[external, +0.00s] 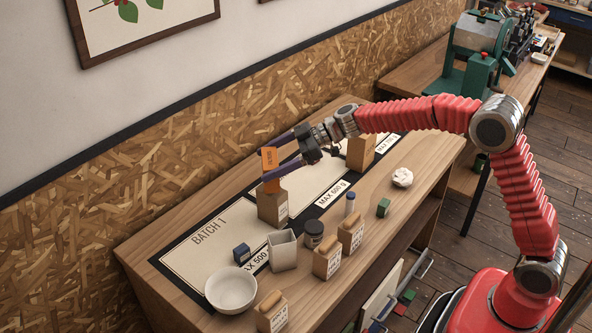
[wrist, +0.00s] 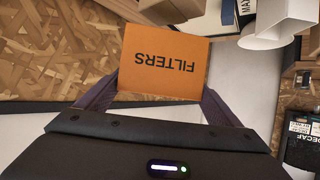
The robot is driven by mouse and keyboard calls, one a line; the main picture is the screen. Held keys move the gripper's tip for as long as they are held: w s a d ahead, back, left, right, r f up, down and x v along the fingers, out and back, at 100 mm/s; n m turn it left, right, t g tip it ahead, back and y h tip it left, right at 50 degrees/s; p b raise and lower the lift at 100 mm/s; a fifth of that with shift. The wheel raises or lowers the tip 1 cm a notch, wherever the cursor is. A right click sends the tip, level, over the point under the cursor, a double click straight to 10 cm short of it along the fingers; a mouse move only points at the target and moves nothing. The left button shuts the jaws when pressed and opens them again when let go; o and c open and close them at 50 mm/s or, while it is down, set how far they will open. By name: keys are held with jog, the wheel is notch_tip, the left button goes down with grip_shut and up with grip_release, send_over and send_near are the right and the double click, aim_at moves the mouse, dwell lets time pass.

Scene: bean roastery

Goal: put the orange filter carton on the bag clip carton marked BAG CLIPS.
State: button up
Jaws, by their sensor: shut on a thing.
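The orange filter carton (external: 270,160), marked FILTERS, is between the purple fingers of my gripper (external: 265,163). In the wrist view the filter carton (wrist: 163,66) fills the space between both fingers, its lettering upside down. My gripper is shut on it. In the external view it appears just over a brown carton (external: 272,206) on the BATCH 1 mat. I cannot tell whether they touch.
A white bowl (external: 231,290), blue box (external: 242,254), open grey container (external: 283,250), dark jar (external: 313,234) and several brown bags (external: 327,260) stand towards the front. Another brown package (external: 361,152) is behind my gripper. The mat's lower left (external: 190,262) is clear.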

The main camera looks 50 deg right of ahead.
jog(key=shift+f, duration=1.6)
jog(key=o, duration=0.9)
jog(key=shift+f, duration=0.1)
jog(key=shift+o, duration=0.2)
jog(key=shift+s+d+r, duration=0.15)
jog(key=shift+d+r, duration=0.1)
jog(key=shift+r, duration=0.05)
jog(key=v, duration=1.1)
jog(key=shift+s, duration=0.15)
jog(key=shift+d, duration=0.1)
